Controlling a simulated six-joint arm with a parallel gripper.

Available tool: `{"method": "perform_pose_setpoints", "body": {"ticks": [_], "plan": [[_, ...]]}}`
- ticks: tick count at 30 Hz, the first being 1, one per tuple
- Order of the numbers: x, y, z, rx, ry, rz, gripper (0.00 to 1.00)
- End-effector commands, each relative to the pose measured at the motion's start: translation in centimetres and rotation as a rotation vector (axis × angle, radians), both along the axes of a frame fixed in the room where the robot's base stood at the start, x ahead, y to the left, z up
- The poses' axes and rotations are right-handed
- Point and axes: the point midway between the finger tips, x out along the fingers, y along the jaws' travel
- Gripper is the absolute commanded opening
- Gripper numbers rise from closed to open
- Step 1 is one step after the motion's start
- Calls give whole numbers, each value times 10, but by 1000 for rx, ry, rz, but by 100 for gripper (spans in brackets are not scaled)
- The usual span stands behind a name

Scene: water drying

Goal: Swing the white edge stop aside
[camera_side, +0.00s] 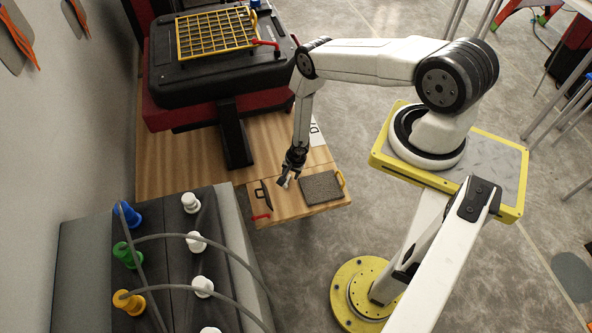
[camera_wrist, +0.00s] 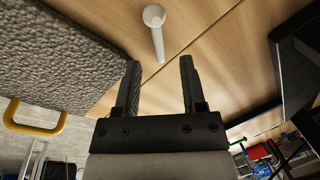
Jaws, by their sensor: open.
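The white edge stop (camera_wrist: 155,30) shows in the wrist view as a pale bar with a round end, lying on the wooden board. Its near end lies just ahead of the space between my fingertips. My gripper (camera_wrist: 160,63) is open, one finger on each side of that line, with nothing held. In the side view my gripper (camera_side: 286,180) points down low over the wooden board, left of the grey pad. The stop is too small there to tell from the fingertips. I cannot tell whether the fingers touch the board.
The grey textured pad (camera_side: 321,187) with a yellow handle (camera_side: 341,178) lies close on the right. A black handle (camera_side: 263,195) and a red lever (camera_side: 262,216) are left of my gripper. A black machine with a yellow grid (camera_side: 215,35) stands behind. Hoses and knobs occupy the front left.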

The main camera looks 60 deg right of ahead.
Motion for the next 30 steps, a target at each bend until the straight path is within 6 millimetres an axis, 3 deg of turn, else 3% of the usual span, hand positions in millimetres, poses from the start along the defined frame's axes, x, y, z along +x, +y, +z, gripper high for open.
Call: {"method": "perform_pose_setpoints", "body": {"ticks": [10,23,24,29,30], "plan": [[2,0,-14,-1,0,1,53],[3,0,-16,-2,1,0,53],[3,0,-16,-2,1,0,49],[3,0,-16,-2,1,0,0],[3,0,-16,-2,1,0,0]]}}
